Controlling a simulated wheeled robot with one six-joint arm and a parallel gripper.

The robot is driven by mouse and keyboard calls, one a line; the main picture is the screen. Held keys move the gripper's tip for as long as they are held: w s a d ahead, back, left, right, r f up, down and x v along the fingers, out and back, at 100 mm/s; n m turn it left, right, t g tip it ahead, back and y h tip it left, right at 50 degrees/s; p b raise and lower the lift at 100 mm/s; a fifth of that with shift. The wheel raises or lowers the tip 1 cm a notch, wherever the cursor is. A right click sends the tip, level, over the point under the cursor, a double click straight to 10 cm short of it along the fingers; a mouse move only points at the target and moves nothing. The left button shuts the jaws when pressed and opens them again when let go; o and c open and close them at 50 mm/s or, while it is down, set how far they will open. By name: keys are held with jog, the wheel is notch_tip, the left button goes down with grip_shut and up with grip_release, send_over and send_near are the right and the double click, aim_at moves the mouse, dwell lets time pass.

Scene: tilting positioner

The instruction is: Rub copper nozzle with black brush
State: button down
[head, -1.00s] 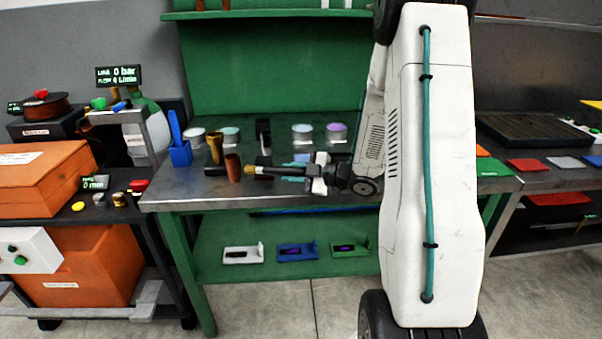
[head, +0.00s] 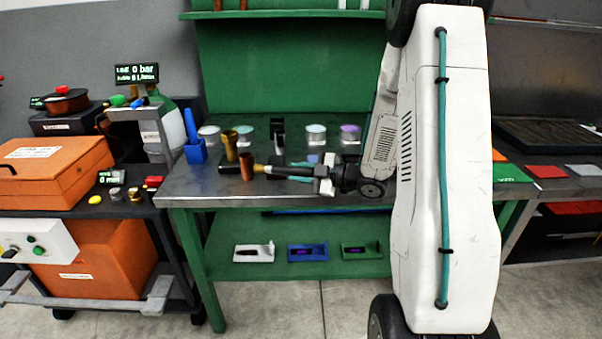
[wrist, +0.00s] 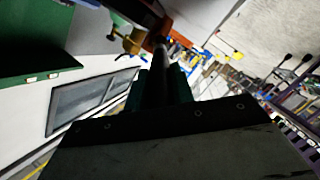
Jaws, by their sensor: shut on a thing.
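A blue holder (head: 195,152) stands at the bench's left end. Several round tins, such as a teal-topped one (head: 244,135), stand behind the brush. Small trays (head: 254,252) sit on the green lower shelf. An orange case (head: 52,168) is on the left cart.

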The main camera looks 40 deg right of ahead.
jog(key=shift+w+a, duration=0.6)
jog(key=shift+a, duration=0.1)
jog(key=shift+d, duration=0.1)
jog(key=shift+w+d, duration=1.25)
jog(key=shift+w, duration=0.25)
jog(key=shift+s+a, duration=1.4)
jog(key=shift+s, duration=0.05)
jog(key=shift+r, duration=0.3)
jog(key=shift+w+d, duration=0.65)
jog(key=shift+w, duration=0.15)
jog(key=shift+w+d, duration=0.6)
jog(key=shift+w, duration=0.2)
jog(key=shift+s+a, duration=1.35)
jog(key=shift+s, duration=0.15)
